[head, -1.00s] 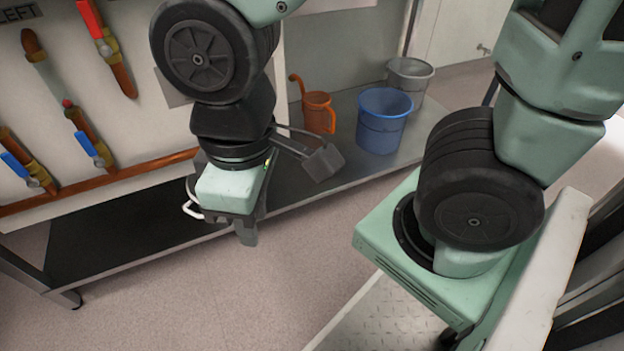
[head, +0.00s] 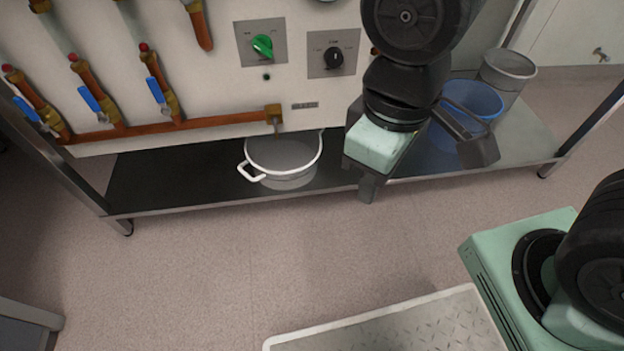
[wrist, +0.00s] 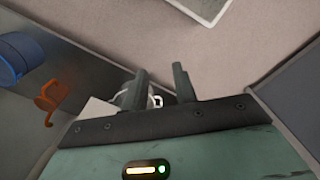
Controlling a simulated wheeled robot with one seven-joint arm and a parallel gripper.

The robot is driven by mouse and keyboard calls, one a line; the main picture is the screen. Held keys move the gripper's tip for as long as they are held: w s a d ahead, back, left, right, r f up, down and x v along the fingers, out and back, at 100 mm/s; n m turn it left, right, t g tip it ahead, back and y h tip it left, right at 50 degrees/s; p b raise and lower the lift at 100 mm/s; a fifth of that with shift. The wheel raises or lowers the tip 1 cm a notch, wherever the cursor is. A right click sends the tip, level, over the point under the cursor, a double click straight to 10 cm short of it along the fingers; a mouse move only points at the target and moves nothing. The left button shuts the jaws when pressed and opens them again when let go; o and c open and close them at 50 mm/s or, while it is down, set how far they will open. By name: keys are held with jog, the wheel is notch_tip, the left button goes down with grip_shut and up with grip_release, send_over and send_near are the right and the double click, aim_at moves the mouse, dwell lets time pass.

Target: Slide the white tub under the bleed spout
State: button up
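The white tub (head: 285,178), a round pot with looped handles, stands on the dark lower shelf. One handle sticks out at its left front. The bleed spout (head: 277,127) is the short down-turned end of the copper pipe. In the picture it overlaps the tub's back rim; I cannot tell their exact depth relation. My gripper (head: 367,190) points down to the right of the tub, apart from it in the head view. In the wrist view my gripper (wrist: 160,78) has its fingers apart, with a small white curved piece showing between them, perhaps a tub handle.
A blue bucket (head: 472,98) and a grey bucket (head: 508,70) stand on the shelf's right end. An orange jug (wrist: 48,98) shows in the wrist view. The panel above the shelf carries valves and a green knob (head: 262,45).

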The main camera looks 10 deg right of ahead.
jog(key=w+a+f+n+t+h+b, duration=0.1)
jog(key=w+f+n+t+h, duration=0.1)
jog(key=w+f+n+t, duration=0.4)
jog(key=w+a+f+n+t+h+b, duration=0.2)
jog(key=w+f+n+t, duration=0.5)
jog(key=w+f+n, duration=0.9)
notch_tip(320, 180, down, 8)
jog(key=shift+w+a+f+n+h, duration=0.2)
jog(key=shift+w+n+h, duration=0.1)
jog(key=shift+n, duration=0.4)
jog(key=shift+f+b, duration=0.1)
jog(key=shift+b, duration=0.25)
